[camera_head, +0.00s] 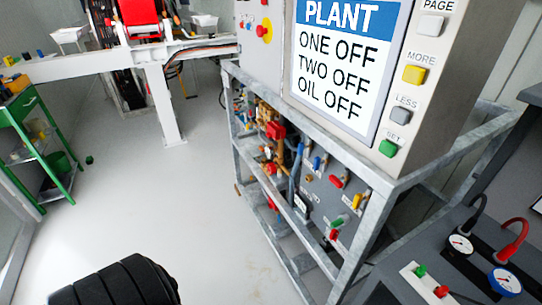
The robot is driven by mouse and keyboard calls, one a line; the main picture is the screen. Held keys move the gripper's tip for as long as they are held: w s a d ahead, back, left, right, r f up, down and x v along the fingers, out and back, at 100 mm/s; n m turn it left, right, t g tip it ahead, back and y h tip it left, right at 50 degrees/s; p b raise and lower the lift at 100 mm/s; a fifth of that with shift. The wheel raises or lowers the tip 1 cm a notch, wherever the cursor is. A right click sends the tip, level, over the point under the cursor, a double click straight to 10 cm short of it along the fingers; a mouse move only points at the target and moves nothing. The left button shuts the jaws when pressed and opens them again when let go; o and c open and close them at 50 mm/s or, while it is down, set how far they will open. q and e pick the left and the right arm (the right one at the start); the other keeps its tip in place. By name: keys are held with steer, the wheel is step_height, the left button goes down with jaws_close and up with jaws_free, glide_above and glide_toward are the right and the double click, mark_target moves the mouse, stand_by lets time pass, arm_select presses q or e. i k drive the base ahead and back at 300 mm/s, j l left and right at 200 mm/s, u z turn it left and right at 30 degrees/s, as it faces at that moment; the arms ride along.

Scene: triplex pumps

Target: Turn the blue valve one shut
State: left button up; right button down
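A small blue valve handle (316,163) sits on the grey sloping panel (318,190) inside the metal frame below the display. No label that reads as one is legible near it, and I cannot tell whether it is open or shut. Red (335,181), yellow (358,201) and green (337,223) handles are on the same panel. Neither of my grippers shows in the head view. A black ribbed rounded part (115,285) at the bottom left looks like a piece of my arm, with no fingers visible.
The galvanised frame (290,217) has rails in front of the panel. A display (343,60) reads PLANT, ONE OFF, TWO OFF, OIL OFF. A gauge bench (440,255) stands at lower right, a green trolley (22,110) at left. The pale floor (150,200) between is clear.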

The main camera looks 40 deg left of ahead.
mark_target(300, 147)
steer(key=i+j, duration=0.1)
steer(key=j, duration=0.35)
steer(key=j+u, duration=0.1)
steer(key=j, duration=0.3)
steer(key=i+j, duration=0.15)
steer(key=j, duration=0.3)
steer(key=i+j+u, duration=0.1)
steer(key=j, duration=0.3)
steer(key=i+j, duration=0.1)
steer(key=j, duration=0.35)
steer(key=i+j+u, duration=0.1)
steer(key=j, duration=0.3)
steer(key=z, duration=1.25)
